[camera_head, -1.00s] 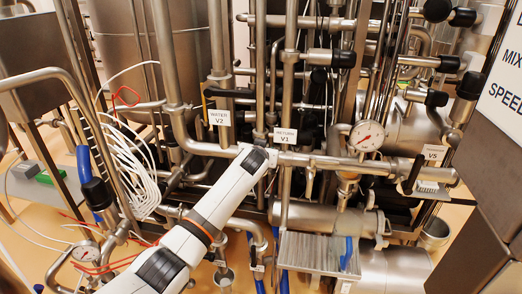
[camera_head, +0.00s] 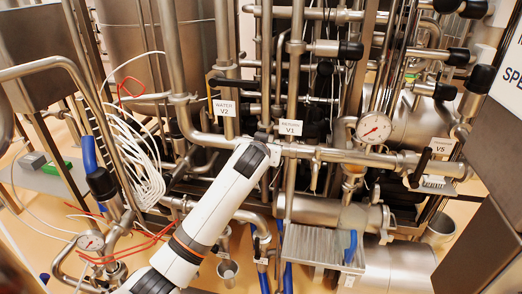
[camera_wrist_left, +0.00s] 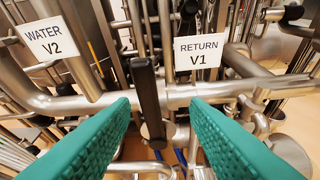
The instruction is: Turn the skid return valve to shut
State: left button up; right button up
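The white RETURN V1 label (camera_head: 290,127) hangs on the pipework right of my left arm's end; it also shows in the left wrist view (camera_wrist_left: 201,54). A long black valve lever (camera_wrist_left: 147,95) stands roughly upright beside that label, in front of a horizontal steel pipe. My left gripper (camera_wrist_left: 160,108) has two green ribbed fingers spread apart, one on each side of the lever's lower part. A gap shows on both sides, wider on the right. In the head view my white left arm hides the gripper and lever. My right gripper is not in view.
The WATER V2 label (camera_head: 225,108) hangs to the left and the V5 label (camera_head: 441,147) to the right. A round gauge (camera_head: 373,127) sits above the horizontal pipe. Dense pipes surround the valve. A ribbed metal box (camera_head: 322,246) is below right.

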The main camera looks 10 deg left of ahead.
pick_arm(q)
jog(key=shift+v, duration=1.85)
jog(key=shift+a, duration=0.1)
jog(key=s+a+f+g, duration=0.1)
jog(key=s+f+g, duration=0.1)
jog(key=f, duration=1)
jog(key=s+a+f+g, duration=0.1)
jog(key=a+f+g, duration=0.1)
jog(key=f, duration=1.1)
jog(key=s+a+f+m+g, duration=0.1)
jog(key=s+f, duration=0.6)
jog(key=f, duration=0.4)
jog(key=s+a+f+g, duration=0.2)
jog(key=s+f, duration=0.5)
jog(key=f, duration=0.3)
jog(key=s+a+f+g+b, duration=0.1)
jog(key=s+a+f+g, duration=0.1)
jog(key=s+f, duration=0.7)
jog(key=s+a+f+g, duration=0.1)
jog(key=s+f, duration=0.5)
jog(key=s, duration=0.6)
jog(key=s+a+f+g, duration=0.1)
jog(key=s+f, duration=0.2)
jog(key=s, duration=0.8)
jog(key=s+a+f+g, duration=0.1)
jog(key=s+f, duration=0.2)
jog(key=s, duration=0.9)
jog(key=shift+a+f+g, duration=0.3)
jog(key=shift+f, duration=0.05)
